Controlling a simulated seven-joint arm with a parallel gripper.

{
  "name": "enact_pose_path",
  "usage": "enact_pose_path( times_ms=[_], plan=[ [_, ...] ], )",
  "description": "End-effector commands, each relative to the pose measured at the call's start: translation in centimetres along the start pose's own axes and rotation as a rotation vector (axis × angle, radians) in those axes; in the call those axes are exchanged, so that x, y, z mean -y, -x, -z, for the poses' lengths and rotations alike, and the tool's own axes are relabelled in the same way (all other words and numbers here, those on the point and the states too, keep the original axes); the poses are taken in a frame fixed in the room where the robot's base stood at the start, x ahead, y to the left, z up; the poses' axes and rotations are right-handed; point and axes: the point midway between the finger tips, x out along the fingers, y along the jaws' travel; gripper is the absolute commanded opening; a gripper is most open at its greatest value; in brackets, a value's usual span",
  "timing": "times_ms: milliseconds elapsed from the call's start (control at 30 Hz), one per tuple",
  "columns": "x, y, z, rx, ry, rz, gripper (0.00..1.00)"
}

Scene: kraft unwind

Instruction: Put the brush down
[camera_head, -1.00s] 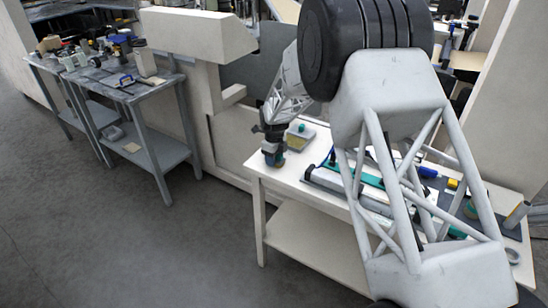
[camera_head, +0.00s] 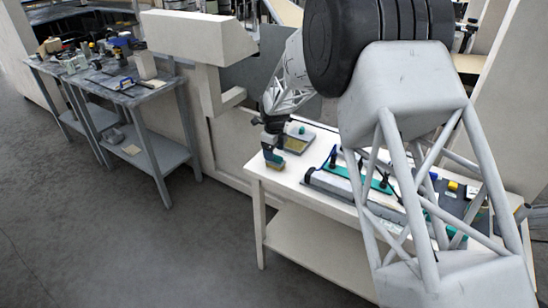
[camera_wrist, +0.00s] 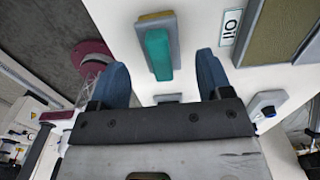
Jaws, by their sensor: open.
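The brush (camera_wrist: 158,52), a grey block with a teal top and a yellowish far end, lies on the white table in the wrist view. My gripper (camera_wrist: 160,66) is open, with its two blue fingers apart on either side of the brush's near end. The fingers do not touch it in this view. The blue and yellow there are small, and I cannot cleanly part fingers from brush.
A tray (camera_head: 301,147) with a mesh-like panel lies right of the brush; an "Oil" label (camera_wrist: 231,27) is beside it. A long grey bar with teal parts (camera_head: 340,184) lies further along the white table (camera_head: 257,168). A cluttered grey bench (camera_head: 150,92) stands at left.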

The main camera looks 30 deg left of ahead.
Motion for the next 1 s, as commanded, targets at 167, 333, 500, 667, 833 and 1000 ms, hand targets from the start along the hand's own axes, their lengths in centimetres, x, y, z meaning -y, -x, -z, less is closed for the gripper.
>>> enact_pose_path(
  times_ms=[167, 333, 500, 667, 833, 1000],
  plan=[
    [0.0, 3.1, 0.0, 0.002, 0.000, 0.002, 0.72],
    [0.0, 5.5, 0.0, 0.001, 0.000, 0.001, 0.72],
    [0.0, 6.8, 0.0, 0.000, 0.000, 0.000, 0.72],
    [0.0, 7.3, 0.0, 0.000, 0.000, 0.000, 0.72],
    [0.0, 7.4, 0.0, 0.000, 0.000, 0.000, 0.72],
    [0.0, 7.4, 0.0, 0.000, 0.000, 0.000, 0.72]
  ],
)
